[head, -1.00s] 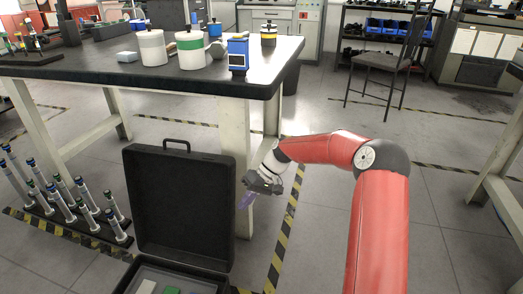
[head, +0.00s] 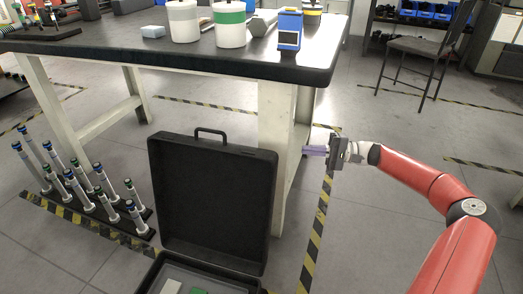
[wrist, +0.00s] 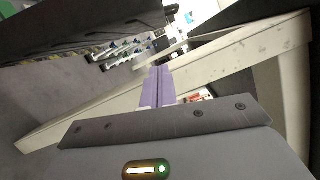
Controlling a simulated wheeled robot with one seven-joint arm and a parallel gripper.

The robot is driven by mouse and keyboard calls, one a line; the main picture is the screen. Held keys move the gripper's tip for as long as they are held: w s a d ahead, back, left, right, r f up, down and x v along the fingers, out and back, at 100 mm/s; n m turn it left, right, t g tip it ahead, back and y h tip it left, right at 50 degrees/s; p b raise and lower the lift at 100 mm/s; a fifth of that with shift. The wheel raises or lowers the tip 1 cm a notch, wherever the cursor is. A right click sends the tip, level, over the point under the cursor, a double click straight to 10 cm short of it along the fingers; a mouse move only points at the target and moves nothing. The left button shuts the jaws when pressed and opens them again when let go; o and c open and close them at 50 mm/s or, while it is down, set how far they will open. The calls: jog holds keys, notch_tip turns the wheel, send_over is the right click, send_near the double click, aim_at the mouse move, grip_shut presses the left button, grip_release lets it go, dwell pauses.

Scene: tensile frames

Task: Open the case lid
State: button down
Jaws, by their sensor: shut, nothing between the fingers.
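The black case stands on the floor in front of the workbench. Its lid (head: 212,200) is raised upright, with a handle (head: 211,133) on its top edge. The case base (head: 160,276) shows only in part at the bottom of the head view, with a white and a green item inside. My gripper (head: 308,151) is to the right of the lid, by the bench leg, apart from the lid and pointing left. Its purple fingers (wrist: 158,86) are shut together and empty in the wrist view. A dark panel at the top left of the wrist view appears to be the lid (wrist: 80,32).
The workbench (head: 190,55) carries tins, a blue box (head: 289,28) and a large bolt. Its pale leg (head: 272,160) stands right behind the lid. A rack of tubes (head: 100,212) is on the floor at left. The floor at right is open around striped tape.

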aim_at(275, 152)
jog(key=a, duration=1)
jog(key=shift+w+a+r, duration=0.15)
jog(key=shift+w+r, duration=0.15)
jog(key=shift+s+a+r, duration=0.2)
jog(key=shift+s, duration=0.4)
jog(key=shift+s+a+r, duration=0.15)
jog(key=shift+s, duration=0.5)
jog(key=shift+s+a+r, duration=0.2)
jog(key=shift+s, duration=0.4)
